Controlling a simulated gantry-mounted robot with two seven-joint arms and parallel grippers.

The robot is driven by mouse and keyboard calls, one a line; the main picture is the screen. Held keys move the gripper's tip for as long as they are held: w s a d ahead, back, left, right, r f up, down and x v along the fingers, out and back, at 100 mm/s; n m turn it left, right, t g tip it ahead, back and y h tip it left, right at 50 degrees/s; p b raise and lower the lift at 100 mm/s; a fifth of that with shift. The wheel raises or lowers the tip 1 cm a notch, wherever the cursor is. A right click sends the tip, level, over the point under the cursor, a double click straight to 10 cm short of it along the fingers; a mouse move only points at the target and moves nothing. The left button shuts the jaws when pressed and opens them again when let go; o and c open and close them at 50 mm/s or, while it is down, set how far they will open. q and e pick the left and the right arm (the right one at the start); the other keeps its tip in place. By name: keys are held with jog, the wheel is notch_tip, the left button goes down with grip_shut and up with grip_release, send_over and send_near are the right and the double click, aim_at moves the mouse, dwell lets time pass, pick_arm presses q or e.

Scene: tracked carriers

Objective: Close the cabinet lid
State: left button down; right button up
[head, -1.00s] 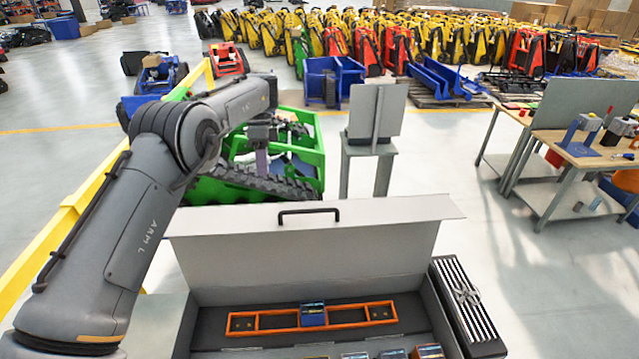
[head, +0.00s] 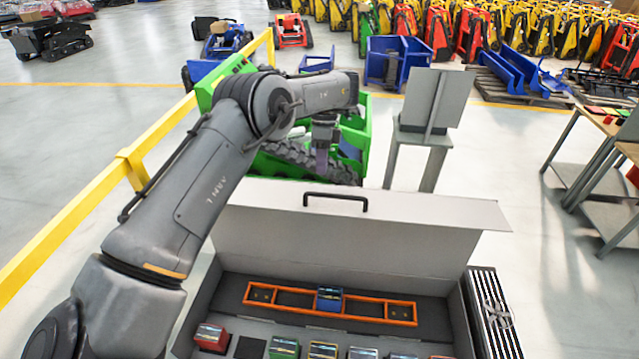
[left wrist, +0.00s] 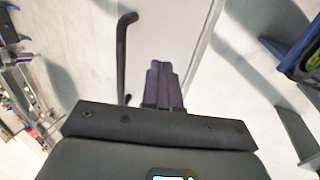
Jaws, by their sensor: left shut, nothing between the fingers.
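The grey cabinet lid (head: 350,240) stands raised at the back of the open cabinet (head: 205,300). Its black bar handle (head: 335,197) is at the lid's upper edge. The lid (left wrist: 178,28) and handle (left wrist: 124,55) also show in the left wrist view. My left gripper (head: 322,165) is beyond the lid's upper edge, close to the handle in the picture. In the left wrist view its dark fingers (left wrist: 163,82) are together and empty, over the pale lid and to the right of the handle. I see no contact with the handle. My right gripper is not in view.
Inside the cabinet are an orange frame (head: 265,305) with a blue box (head: 330,299) and a row of several small boxes. A striped black case (head: 495,315) is at the right. A grey stand (head: 432,130) and green machine (head: 364,130) are behind; a yellow rail (head: 90,210) is left.

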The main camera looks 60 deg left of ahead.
aim_at(320, 199)
pick_arm(q)
jog(key=shift+s+d+f+p, duration=0.45)
jog(key=shift+s+d+f, duration=0.25)
jog(key=shift+d, duration=0.25)
jog(key=shift+s+d+f+p, duration=0.1)
jog(key=shift+s+d+p, duration=0.15)
jog(key=shift+d, duration=0.2)
jog(key=shift+s+d+f+p, duration=0.1)
jog(key=shift+s+d, duration=0.2)
jog(key=shift+d, duration=0.1)
